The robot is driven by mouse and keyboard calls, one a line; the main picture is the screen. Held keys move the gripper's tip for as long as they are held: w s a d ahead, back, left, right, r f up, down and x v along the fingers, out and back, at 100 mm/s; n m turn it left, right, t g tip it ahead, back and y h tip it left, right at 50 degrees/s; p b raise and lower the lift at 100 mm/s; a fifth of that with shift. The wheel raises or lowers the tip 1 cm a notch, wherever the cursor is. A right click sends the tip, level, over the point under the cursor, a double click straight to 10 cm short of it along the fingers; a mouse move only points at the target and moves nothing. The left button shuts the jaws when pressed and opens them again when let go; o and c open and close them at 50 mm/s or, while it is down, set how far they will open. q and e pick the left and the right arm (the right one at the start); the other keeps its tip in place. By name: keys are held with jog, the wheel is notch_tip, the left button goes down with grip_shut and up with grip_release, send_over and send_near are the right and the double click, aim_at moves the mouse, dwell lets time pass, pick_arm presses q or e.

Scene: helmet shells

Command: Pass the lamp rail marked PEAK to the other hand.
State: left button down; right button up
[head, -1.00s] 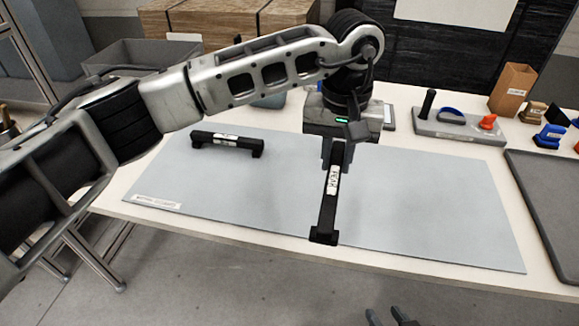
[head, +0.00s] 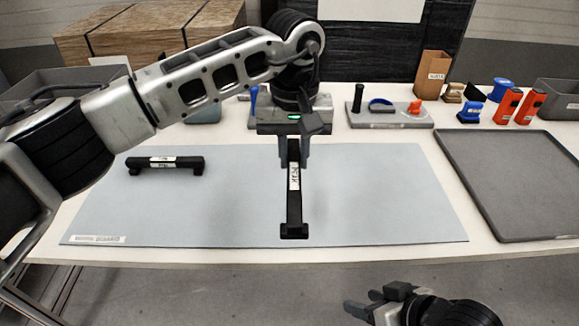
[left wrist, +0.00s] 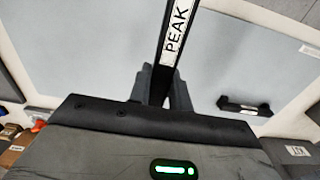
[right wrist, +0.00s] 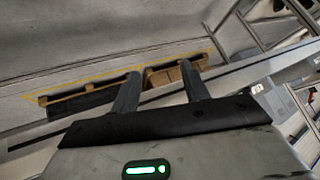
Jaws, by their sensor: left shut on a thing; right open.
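The lamp rail marked PEAK (head: 294,205) is a black bar with a white label and a wider black foot at its near end. My left gripper (head: 293,158) is shut on its far part and holds it over the grey mat (head: 390,200). The left wrist view shows the rail (left wrist: 178,30) between the fingers (left wrist: 163,90), with the PEAK label readable. My right gripper (head: 362,302) is low at the front, off the table edge, apart from the rail. In the right wrist view its fingers (right wrist: 160,92) are open and empty.
A second black rail (head: 165,165) lies on the mat at the left. A grey holder (head: 390,120), a cardboard box (head: 432,75) and several small blue and orange items stand behind. An empty dark tray (head: 520,175) is at the right. The mat's right half is clear.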

jog(key=s+a+r+n+g+y, duration=0.1)
jog(key=a+r+n+g+y, duration=0.2)
jog(key=a, duration=0.9)
jog(key=a+r+n+g+y, duration=0.1)
jog(key=a+r+n+g, duration=0.4)
jog(key=a, duration=0.7)
notch_tip(320, 180, up, 23)
jog(key=m+t+h, duration=0.6)
jog(key=m+h, duration=0.4)
jog(key=m, duration=0.2)
send_over(291, 207)
jog(key=s, duration=0.4)
jog(key=shift+y, duration=0.3)
jog(key=x, duration=1.1)
jog(key=shift+s+a+f, duration=0.15)
jog(key=shift+a+f, duration=0.05)
jog(key=shift+f, duration=0.05)
